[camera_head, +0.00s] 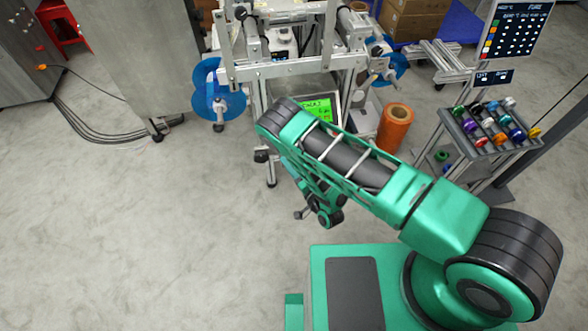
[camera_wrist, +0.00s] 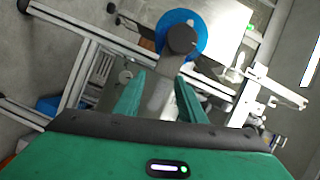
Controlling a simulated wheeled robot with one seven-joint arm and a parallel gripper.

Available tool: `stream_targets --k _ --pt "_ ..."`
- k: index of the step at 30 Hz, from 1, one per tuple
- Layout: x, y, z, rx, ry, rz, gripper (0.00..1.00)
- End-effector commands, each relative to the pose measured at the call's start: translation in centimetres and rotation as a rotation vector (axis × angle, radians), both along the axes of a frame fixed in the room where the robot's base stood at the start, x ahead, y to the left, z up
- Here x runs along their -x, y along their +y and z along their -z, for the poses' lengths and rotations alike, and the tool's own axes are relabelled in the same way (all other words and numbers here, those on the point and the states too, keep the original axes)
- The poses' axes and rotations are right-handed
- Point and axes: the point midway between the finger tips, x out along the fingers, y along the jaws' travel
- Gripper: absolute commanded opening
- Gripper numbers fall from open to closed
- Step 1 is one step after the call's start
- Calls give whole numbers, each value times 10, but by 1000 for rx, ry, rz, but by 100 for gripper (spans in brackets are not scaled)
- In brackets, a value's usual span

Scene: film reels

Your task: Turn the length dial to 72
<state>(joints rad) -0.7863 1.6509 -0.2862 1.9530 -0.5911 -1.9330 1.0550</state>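The machine (camera_head: 290,72) stands at the top centre of the head view, with a lit green screen (camera_head: 318,108) low on its front. The screen's text is too small to read surely. I cannot surely pick out the length dial or its setting in either view. In the wrist view a dark round knob or hub (camera_wrist: 182,40) stands in front of a blue disc (camera_wrist: 193,20), beyond my fingertips. My gripper (camera_wrist: 158,92) is open, its two green fingers apart with nothing held between them. In the head view my arm hides part of the machine's lower front.
Blue reels (camera_head: 207,80) flank the machine. An orange roll (camera_head: 396,126) stands to its right. A rack of coloured spools (camera_head: 500,128) is at the far right below a dark board (camera_head: 517,30). A metal cabinet (camera_head: 130,45) stands left. The floor at left is clear, apart from cables.

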Motion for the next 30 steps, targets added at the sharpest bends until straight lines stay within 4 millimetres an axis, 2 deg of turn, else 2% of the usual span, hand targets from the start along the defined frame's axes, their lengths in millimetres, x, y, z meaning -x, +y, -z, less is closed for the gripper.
stream_targets --k 9,15,30 --pt "42 37 -33 1 4 1 37" --pt "60 52 -47 4 3 2 37" --pt "67 59 -52 7 3 1 37"
